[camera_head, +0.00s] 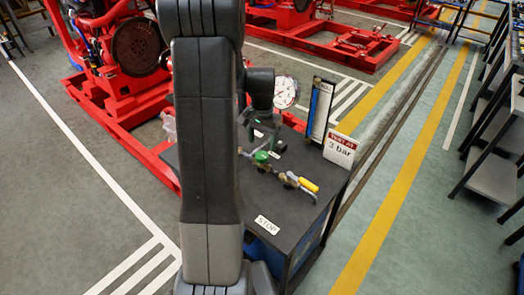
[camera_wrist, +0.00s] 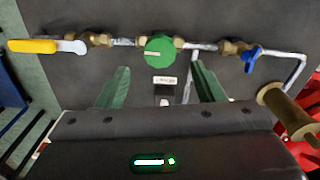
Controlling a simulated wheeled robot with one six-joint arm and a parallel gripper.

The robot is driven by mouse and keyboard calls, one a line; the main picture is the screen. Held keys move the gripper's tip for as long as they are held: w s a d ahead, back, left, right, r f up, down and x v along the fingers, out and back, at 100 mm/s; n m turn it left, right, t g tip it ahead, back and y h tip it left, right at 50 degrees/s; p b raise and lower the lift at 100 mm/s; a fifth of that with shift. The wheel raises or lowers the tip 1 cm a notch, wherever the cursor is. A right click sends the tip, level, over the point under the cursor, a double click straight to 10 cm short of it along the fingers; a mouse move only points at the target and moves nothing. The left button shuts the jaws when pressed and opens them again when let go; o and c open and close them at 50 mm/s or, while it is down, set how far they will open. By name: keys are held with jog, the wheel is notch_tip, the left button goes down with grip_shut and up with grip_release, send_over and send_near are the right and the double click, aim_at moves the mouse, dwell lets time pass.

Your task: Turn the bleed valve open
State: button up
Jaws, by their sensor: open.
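A row of brass fittings and pipe on a dark bench top holds three valve handles. In the wrist view these are a round green knob (camera_wrist: 160,49) in the middle, a yellow lever (camera_wrist: 33,46) at the left and a small blue handle (camera_wrist: 252,58) at the right. I cannot read which is the bleed valve. My gripper (camera_wrist: 160,70) is open and empty, its green fingers spread below and either side of the green knob, apart from it. The head view also shows the green knob (camera_head: 262,157) and yellow lever (camera_head: 309,184); my arm hides part of the bench.
The dark bench (camera_head: 290,215) carries a STOP label (camera_head: 266,224), a "3 bar" sign (camera_head: 340,149), an upright board (camera_head: 319,108) and a pressure gauge (camera_head: 286,92). A brass cylinder (camera_wrist: 290,105) stands at the wrist view's right. Red pumpsets (camera_head: 130,50) stand behind; floor is clear right of the bench.

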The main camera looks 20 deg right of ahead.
aim_at(262, 155)
jog(key=shift+f, duration=2.7)
jog(key=c, duration=1)
jog(key=n, duration=0.2)
jog(key=shift+n+b, duration=0.75)
jog(key=shift+n, duration=1.35)
